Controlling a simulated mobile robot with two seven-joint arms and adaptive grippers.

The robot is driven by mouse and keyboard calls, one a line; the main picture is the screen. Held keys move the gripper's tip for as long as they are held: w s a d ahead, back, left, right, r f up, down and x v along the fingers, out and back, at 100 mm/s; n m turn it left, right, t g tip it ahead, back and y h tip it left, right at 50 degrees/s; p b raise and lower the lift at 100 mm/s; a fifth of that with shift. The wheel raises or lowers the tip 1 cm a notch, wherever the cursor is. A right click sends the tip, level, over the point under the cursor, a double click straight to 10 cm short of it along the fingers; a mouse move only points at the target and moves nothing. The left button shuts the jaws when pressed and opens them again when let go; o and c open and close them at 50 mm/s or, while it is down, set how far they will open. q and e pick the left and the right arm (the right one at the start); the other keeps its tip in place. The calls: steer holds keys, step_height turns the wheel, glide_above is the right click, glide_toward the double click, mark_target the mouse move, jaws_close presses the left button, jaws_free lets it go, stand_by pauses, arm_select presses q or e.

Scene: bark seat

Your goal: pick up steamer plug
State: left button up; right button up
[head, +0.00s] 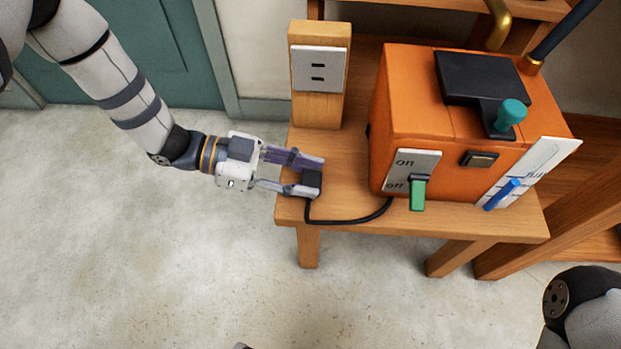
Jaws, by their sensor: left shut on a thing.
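The steamer plug (313,184) is a small black block near the left front edge of the wooden bench. A black cord (348,221) runs from it to the orange steamer (390,130). My left gripper (308,177) comes in from the left and is shut on the plug, with one finger on its far side and one on its near side. The fingers partly cover the plug. I cannot tell whether the plug touches the bench top. My right gripper is not clearly in view; only part of my right arm shows at the lower right.
The wooden bench (350,160) carries the steamer and, at the back left, a wooden post with a white two-slot outlet (320,70). The steamer has a green on/off lever (418,194) and a blue slider (502,195). A teal door (150,50) stands behind. The floor at left is clear.

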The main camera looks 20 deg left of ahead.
mark_target(302, 181)
arm_select(q)
steer(key=shift+r, duration=0.1)
